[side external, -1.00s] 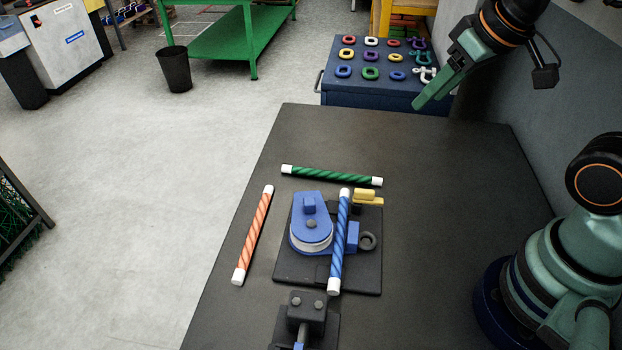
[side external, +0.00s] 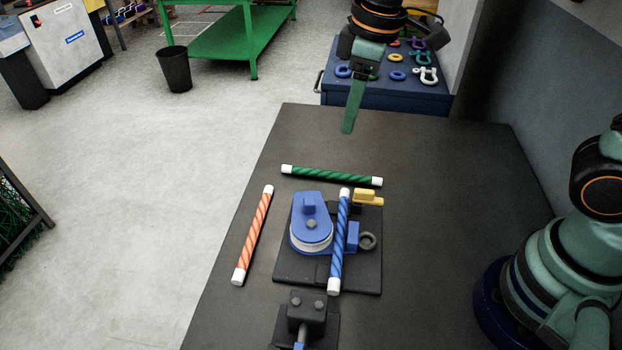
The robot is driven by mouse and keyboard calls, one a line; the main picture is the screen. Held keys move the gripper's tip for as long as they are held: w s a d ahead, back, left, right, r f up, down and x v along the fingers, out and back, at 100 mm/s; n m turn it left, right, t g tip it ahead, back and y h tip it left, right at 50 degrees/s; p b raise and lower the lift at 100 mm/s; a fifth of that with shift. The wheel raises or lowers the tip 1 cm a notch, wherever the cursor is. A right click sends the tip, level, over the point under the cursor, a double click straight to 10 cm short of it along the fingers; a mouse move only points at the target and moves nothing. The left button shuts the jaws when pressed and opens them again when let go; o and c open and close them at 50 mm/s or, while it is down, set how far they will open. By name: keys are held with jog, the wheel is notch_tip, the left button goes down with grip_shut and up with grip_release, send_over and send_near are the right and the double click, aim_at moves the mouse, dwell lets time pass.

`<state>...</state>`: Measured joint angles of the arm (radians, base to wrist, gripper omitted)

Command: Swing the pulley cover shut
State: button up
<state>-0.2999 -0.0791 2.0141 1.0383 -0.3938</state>
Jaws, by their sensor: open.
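The blue pulley cover (side external: 308,205) is a teardrop plate with a small block on top. It lies over part of a white sheave (side external: 311,247) on a dark base plate (side external: 365,278). Whether the cover is fully open or partly turned I cannot tell. A blue rope piece (side external: 341,245) with white ends lies across the base, right of the cover. A yellow latch-like part (side external: 367,196) sits at the base's upper right. My gripper (side external: 348,128) hangs above the table's far part, pointing down, beyond the pulley and touching nothing. Only one finger shows clearly.
A green rope piece (side external: 331,175) lies behind the pulley and an orange one (side external: 253,235) to its left. A dark clamp-like fixture (side external: 306,310) stands in front. The table (side external: 440,190) is clear to the right. A blue cabinet (side external: 385,97) with shackles and rings stands behind.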

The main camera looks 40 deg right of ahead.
aim_at(310, 201)
jog(key=w+a+f+n+g, duration=0.2)
jog(key=a+f+n, duration=0.25)
jog(key=a, duration=0.25)
jog(key=shift+m+h, duration=0.25)
jog(key=shift+h, duration=0.05)
jog(key=f, duration=1.2)
jog(key=shift+s+f, duration=0.15)
jog(key=shift+s, duration=0.05)
grip_shut()
jog(key=shift+a, duration=0.1)
dwell(0.4)
